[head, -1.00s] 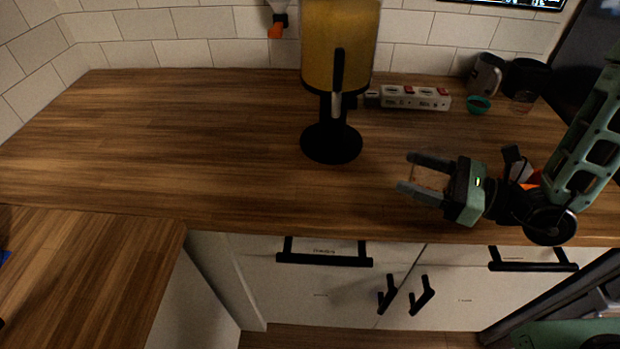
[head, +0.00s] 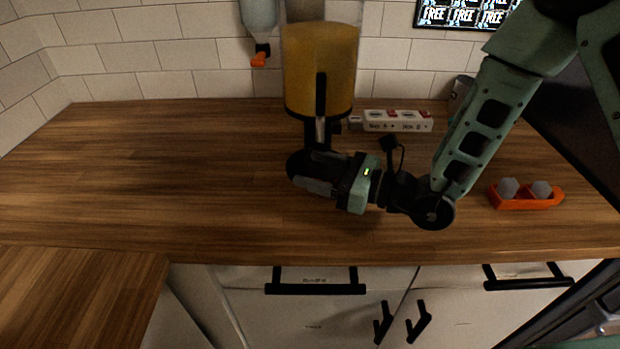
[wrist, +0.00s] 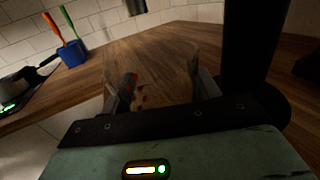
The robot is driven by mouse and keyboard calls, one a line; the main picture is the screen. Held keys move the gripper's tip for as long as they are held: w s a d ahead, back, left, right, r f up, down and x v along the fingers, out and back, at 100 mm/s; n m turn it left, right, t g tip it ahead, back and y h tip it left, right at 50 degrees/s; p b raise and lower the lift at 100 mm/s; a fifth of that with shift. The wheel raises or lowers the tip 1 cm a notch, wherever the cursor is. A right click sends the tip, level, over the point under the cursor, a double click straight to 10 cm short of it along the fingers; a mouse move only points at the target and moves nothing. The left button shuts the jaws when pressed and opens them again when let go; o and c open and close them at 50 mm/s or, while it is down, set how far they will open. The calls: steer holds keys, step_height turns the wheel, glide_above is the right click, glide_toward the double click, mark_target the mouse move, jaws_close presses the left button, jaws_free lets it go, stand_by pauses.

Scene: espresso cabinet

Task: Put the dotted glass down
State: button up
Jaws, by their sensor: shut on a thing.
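The dotted glass (wrist: 152,84) is clear and hard to make out. In the wrist view it shows as a faint shape with small red dots between my two fingers. My gripper (wrist: 160,88) is shut on it from both sides. In the head view my gripper (head: 306,178) points left, just in front of the black base of the yellow dispenser. The glass cannot be made out there against the dark base and fingers. I cannot tell whether its bottom touches the wooden counter (head: 150,180).
The yellow dispenser (head: 320,75) stands close to my gripper; its dark column (wrist: 250,45) is at the right in the wrist view. A white box (head: 395,121) is behind. An orange holder (head: 527,202) is right. A blue utensil holder (wrist: 72,54) is far left. The left counter is clear.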

steer(key=shift+w+a+f, duration=0.25)
steer(key=shift+a+f, duration=0.15)
steer(key=shift+a, duration=0.35)
step_height(320, 180, down, 2)
steer(key=shift+f+p, duration=0.1)
steer(key=shift+p, duration=0.35)
steer(key=shift+f, duration=0.25)
steer(key=shift+d+f, duration=0.1)
steer(key=o, duration=1.2)
